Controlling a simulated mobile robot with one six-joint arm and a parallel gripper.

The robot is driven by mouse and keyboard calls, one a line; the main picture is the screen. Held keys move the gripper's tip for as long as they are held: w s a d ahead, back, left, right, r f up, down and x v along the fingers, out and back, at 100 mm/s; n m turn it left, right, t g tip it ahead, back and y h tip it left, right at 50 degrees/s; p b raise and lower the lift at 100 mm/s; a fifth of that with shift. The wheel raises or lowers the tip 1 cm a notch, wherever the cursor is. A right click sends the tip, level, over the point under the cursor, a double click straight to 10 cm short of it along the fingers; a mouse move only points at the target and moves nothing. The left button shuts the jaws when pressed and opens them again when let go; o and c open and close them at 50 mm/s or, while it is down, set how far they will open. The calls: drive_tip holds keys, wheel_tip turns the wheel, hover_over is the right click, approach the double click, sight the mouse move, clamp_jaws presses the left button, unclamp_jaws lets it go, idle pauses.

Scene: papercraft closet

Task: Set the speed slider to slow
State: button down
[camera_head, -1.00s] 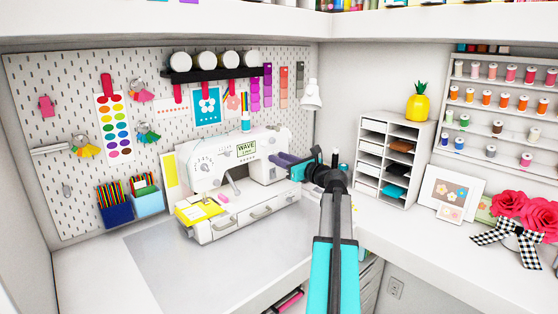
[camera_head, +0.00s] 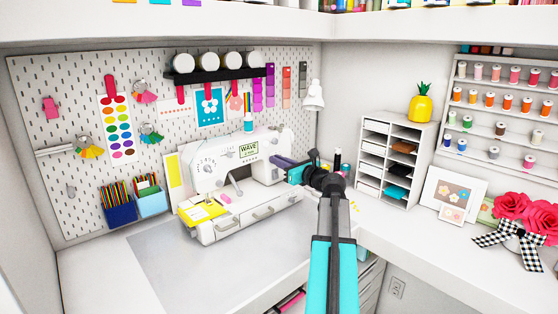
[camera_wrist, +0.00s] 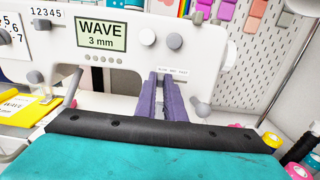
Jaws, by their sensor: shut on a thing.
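The white sewing machine (camera_head: 272,208) stands on the desk against the pegboard; its front also fills the top of the wrist view (camera_wrist: 62,55). Its screen (camera_wrist: 101,35) reads "WAVE 3 mm". A small speed label (camera_wrist: 178,71) shows on the machine's front at my fingertips, its print too small to read surely. My gripper (camera_wrist: 160,77), with purple fingers, reaches the machine's right front; it also shows in the head view (camera_head: 273,159).
A yellow card (camera_head: 202,211) lies at the machine's left. A white shelf unit (camera_head: 375,150) stands right of my arm. The grey mat (camera_head: 170,265) in front is clear.

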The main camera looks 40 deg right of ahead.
drive_tip(key=shift+a, duration=0.25)
drive_tip(key=c, duration=1.8)
unclamp_jaws()
drive_tip(key=shift+a, duration=0.1)
drive_tip(key=shift+c, duration=0.2)
drive_tip(key=shift+s, duration=0.15)
drive_tip(key=s+b, duration=0.2)
drive_tip(key=s, duration=1.1)
drive_tip(key=shift+s+a, duration=0.25)
drive_tip(key=shift+a, duration=0.15)
